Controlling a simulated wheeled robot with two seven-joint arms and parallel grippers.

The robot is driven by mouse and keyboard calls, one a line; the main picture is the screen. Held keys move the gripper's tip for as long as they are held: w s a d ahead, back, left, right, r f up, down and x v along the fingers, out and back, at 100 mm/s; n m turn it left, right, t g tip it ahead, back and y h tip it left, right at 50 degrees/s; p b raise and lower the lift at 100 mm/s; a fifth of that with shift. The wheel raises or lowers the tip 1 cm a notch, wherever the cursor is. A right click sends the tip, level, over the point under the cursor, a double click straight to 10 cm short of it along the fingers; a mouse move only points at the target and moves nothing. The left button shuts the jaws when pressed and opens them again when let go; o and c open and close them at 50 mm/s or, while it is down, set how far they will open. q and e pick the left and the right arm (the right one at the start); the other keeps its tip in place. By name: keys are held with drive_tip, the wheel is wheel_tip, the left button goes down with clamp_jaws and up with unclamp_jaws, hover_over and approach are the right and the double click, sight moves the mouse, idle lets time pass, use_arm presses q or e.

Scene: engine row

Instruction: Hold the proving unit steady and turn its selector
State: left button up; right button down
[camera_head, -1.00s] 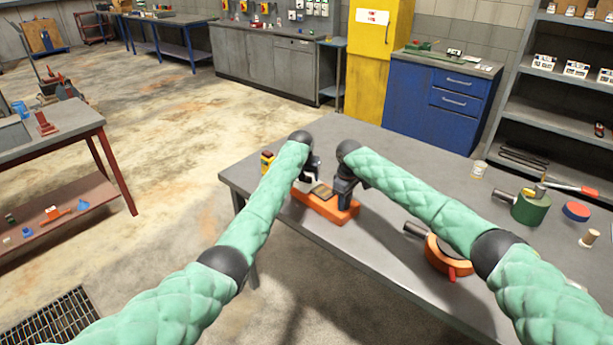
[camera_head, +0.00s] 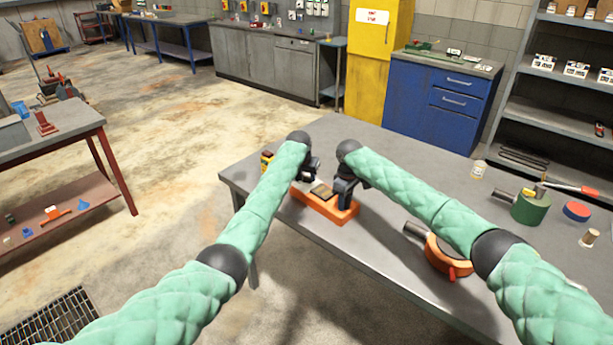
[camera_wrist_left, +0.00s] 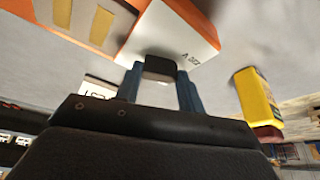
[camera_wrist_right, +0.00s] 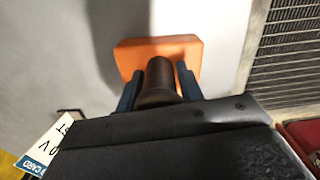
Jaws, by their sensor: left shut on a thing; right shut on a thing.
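The proving unit (camera_head: 323,206) is a low orange block on the near edge of the grey table, also showing in the left wrist view (camera_wrist_left: 97,8). My left gripper (camera_head: 307,178) is at its far left end. In the left wrist view its fingers are shut on a small dark selector (camera_wrist_left: 160,67) over a white face with printed marks. My right gripper (camera_head: 345,194) is at the other end. In the right wrist view its fingers are shut on a dark upright grip (camera_wrist_right: 157,88) on the unit's orange end (camera_wrist_right: 190,48). The fingers partly hide both parts.
A yellow device (camera_head: 265,162) stands just left of my left gripper, close by in the left wrist view (camera_wrist_left: 256,97). An orange ring-shaped tool (camera_head: 440,262) lies right of the unit under my right arm. A green cylinder (camera_head: 531,207) stands farther right. The table middle is mostly clear.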

use_arm(q)
drive_tip(key=m+h, duration=0.1)
drive_tip(key=m, duration=0.2)
drive_tip(key=m+g+h, duration=0.1)
drive_tip(key=m, duration=0.2)
drive_tip(key=shift+w+a+m, duration=0.1)
drive_tip(key=shift+w+m, duration=0.05)
drive_tip(key=shift+m, duration=0.15)
idle(0.3)
drive_tip(key=o, duration=1)
drive_tip(key=shift+r, duration=0.15)
drive_tip(key=v, duration=1.1)
drive_tip(key=shift+w+a+r, duration=0.1)
drive_tip(key=shift+a+r, duration=0.2)
